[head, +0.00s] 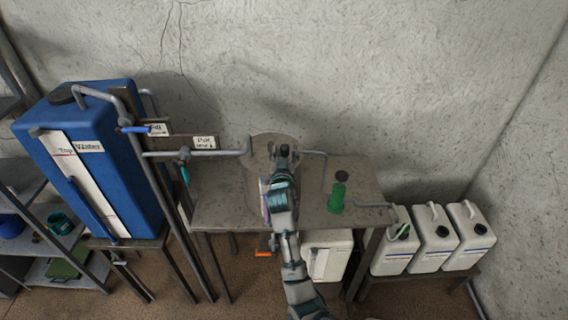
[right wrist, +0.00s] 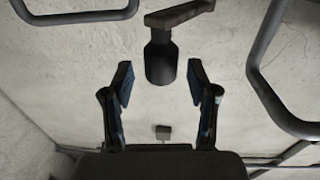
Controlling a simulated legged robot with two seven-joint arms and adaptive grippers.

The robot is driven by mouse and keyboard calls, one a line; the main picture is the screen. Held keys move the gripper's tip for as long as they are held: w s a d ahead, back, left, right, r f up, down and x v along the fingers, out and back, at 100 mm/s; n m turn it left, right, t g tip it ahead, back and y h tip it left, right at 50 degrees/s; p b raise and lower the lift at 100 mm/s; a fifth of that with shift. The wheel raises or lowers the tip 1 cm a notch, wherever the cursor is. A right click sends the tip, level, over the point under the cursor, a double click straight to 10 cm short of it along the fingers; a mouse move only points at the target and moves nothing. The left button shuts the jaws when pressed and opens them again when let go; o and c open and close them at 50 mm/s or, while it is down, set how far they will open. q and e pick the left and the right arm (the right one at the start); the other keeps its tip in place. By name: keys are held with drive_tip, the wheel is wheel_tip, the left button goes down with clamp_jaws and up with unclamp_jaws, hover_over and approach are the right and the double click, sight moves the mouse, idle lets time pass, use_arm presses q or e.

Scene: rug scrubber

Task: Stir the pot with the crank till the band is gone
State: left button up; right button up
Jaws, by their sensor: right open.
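The grey pot (head: 260,143) stands at the middle of the bench, largely hidden by my right arm. A narrow pale and purple strip (head: 264,197) shows at its front, partly covered by the arm. My right gripper (head: 284,158) is over the pot. In the right wrist view the crank's dark knob (right wrist: 161,62) is joined to a flat brown arm (right wrist: 180,13). The open fingers of the right gripper (right wrist: 160,82) show on either side of the knob's end, with visible gaps and no contact. Whether the knob is between them in depth I cannot tell. My left gripper is out of view.
A blue water tank (head: 95,165) stands left, with pipes and a valve (head: 184,155) running toward the pot. A green bottle (head: 337,198) stands on the bench (head: 220,207) right of the arm. White jugs (head: 432,240) stand at the right. Grey pipes (right wrist: 285,70) flank the wrist.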

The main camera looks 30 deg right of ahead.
drive_tip(key=v, duration=0.9)
drive_tip(key=shift+s+a, duration=0.25)
drive_tip(key=shift+s, duration=0.05)
drive_tip(key=shift+d, duration=0.1)
